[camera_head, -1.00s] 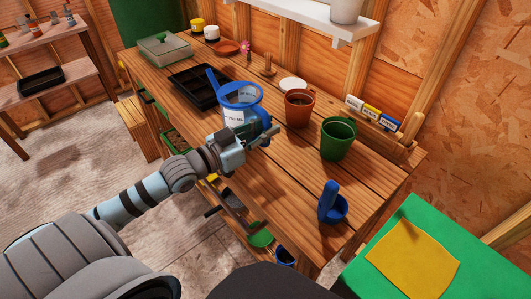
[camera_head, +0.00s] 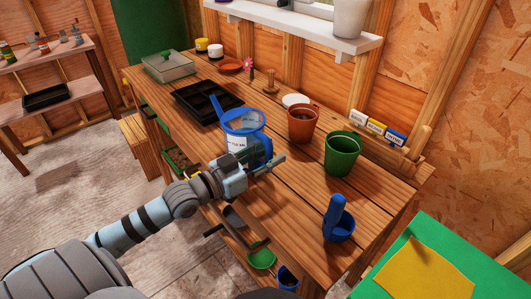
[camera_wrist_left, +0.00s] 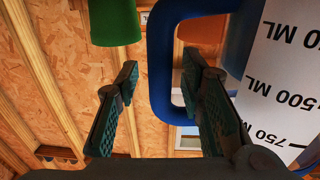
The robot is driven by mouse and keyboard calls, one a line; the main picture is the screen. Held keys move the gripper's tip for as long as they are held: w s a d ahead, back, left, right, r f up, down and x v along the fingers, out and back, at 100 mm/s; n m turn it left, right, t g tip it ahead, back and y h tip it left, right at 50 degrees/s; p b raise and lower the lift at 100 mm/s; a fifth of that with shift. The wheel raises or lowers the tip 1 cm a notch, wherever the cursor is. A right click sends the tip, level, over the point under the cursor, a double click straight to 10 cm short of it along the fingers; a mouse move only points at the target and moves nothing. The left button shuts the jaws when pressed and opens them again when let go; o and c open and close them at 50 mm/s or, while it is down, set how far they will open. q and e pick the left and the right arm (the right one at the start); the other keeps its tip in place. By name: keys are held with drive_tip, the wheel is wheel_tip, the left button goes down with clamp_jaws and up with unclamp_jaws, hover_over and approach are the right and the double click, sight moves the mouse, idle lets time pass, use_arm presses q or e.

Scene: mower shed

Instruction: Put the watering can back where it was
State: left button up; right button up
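The watering can seems to be the clear vessel with a blue rim (camera_head: 242,121), a blue handle and a white ML scale. It appears to stand upright on the wooden bench (camera_head: 297,183); its base is partly hidden by my left gripper (camera_head: 268,163). In the left wrist view, the can's scale (camera_wrist_left: 285,75) is at the right. My left gripper (camera_wrist_left: 160,65) is open there, with a finger on each side of the blue handle (camera_wrist_left: 158,100) and visible gaps between them. My right gripper is not in view.
An orange pot (camera_head: 302,125) and a green pot (camera_head: 342,156) stand right of the can. A black tray (camera_head: 200,102) lies behind it. A blue scoop-like piece (camera_head: 338,222) is near the front right. Bare bench lies between it and my gripper.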

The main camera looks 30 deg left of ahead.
use_arm(q)
drive_tip(key=shift+r, duration=0.25)
drive_tip(key=p+v, duration=0.1)
drive_tip(key=p, duration=0.1)
drive_tip(key=p+v, duration=0.4)
drive_tip(key=shift+r, duration=0.25)
drive_tip(key=p+v, duration=0.3)
drive_tip(key=v, duration=0.4)
drive_tip(key=shift+f+p, duration=0.35)
drive_tip(key=shift+p, duration=0.05)
